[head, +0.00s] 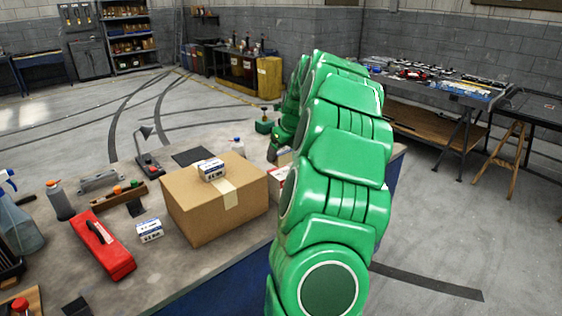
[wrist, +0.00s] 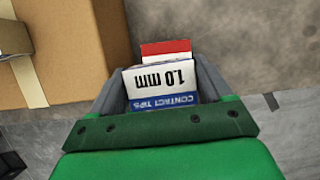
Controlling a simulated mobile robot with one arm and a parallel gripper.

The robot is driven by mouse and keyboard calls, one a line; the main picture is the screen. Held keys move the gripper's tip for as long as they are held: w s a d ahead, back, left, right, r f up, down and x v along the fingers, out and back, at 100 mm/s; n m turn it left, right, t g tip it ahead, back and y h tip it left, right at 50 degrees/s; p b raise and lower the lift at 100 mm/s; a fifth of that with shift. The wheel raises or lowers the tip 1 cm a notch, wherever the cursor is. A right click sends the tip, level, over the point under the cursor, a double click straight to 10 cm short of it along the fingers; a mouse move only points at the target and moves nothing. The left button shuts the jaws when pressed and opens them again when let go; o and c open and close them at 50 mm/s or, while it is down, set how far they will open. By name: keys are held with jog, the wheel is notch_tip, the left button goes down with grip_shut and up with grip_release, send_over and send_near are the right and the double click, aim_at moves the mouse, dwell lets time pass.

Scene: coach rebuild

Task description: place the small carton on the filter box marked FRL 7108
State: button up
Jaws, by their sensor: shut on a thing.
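My gripper (wrist: 160,82) is shut on a small carton (wrist: 160,78), white and blue, printed "1.0 mm" and "CONTACT TIPS", in the wrist view. A red and white box (wrist: 166,48) shows just beyond the carton; I cannot tell whether they touch. In the head view a white and red box (head: 277,181) stands right of the large cardboard box, partly hidden by my arm. No FRL 7108 mark is readable. My gripper and the held carton are hidden behind my arm in the head view.
The cardboard box (head: 215,205) carries another small carton (head: 212,170); a third carton (head: 150,230) lies on the bench. A red toolbox (head: 103,246), a grey bottle (head: 60,200) and a spray bottle (head: 20,220) stand left. The cardboard box (wrist: 85,45) also rises left in the wrist view.

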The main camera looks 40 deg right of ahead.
aim_at(281, 161)
jog(key=shift+w+d+f, duration=0.35)
jog(key=shift+w+f, duration=0.15)
jog(key=shift+f, duration=0.2)
jog(key=shift+s+f, duration=0.1)
jog(key=shift+f, duration=1.3)
jog(key=shift+f, duration=0.1)
jog(key=o, duration=1)
jog(key=v, duration=1.2)
